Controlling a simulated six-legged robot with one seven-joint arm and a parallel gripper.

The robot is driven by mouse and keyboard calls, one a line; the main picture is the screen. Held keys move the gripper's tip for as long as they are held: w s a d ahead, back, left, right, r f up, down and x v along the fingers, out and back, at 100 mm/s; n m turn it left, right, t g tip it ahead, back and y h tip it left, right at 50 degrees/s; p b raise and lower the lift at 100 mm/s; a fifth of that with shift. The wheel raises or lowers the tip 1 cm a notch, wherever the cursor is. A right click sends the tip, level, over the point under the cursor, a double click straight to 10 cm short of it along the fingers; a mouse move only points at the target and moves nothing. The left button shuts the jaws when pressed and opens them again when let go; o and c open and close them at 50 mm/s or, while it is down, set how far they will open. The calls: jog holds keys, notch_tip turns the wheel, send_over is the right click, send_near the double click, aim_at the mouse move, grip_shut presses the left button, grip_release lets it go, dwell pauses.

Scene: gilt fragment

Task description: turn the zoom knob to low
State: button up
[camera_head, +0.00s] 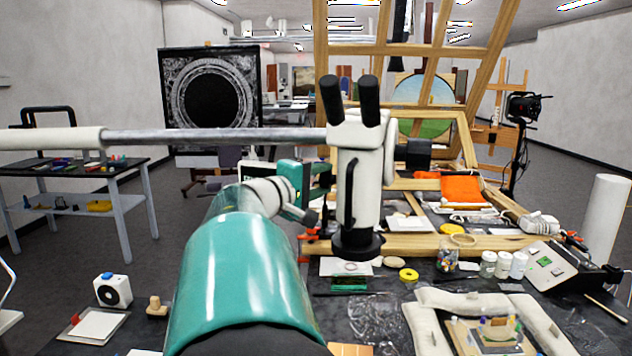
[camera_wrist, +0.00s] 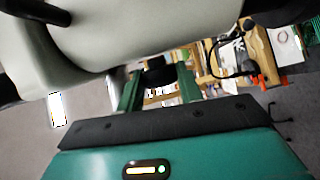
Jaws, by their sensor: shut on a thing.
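The white stereo microscope (camera_head: 362,190) with two black eyepieces hangs from a boom arm over the table. My gripper (camera_head: 322,178) is at the left side of its body. In the wrist view, the two green fingers of my gripper (camera_wrist: 158,84) are on either side of a dark knob (camera_wrist: 156,72) on the microscope's side, and they are shut on it. The microscope's pale body (camera_wrist: 130,35) fills the top of the wrist view.
The boom (camera_head: 215,136) runs left from the microscope. Below are a padded tray with a fragment (camera_head: 430,325), a yellow tape roll (camera_head: 409,275), jars (camera_head: 503,264) and a tilted control box (camera_head: 560,268). A wooden easel frame stands behind. A side table (camera_head: 75,165) is at left.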

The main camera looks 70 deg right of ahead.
jog(key=y, duration=0.1)
jog(key=n+t+y, duration=0.1)
jog(key=y, duration=0.2)
jog(key=shift+d+r+n+t+y, duration=0.15)
jog(key=shift+r+n+t+y, duration=0.15)
jog(key=shift+n+t, duration=0.1)
jog(key=shift+d+r+n+t+y, duration=0.1)
jog(key=shift+n+t+y, duration=0.15)
jog(key=shift+y, duration=0.7)
jog(key=shift+r+n+t+y, duration=0.15)
jog(key=shift+n+y, duration=0.1)
jog(key=shift+y, duration=0.7)
jog(key=shift+f, duration=0.1)
jog(key=o, duration=1)
jog(key=v, duration=1.4)
jog(key=shift+d, duration=0.15)
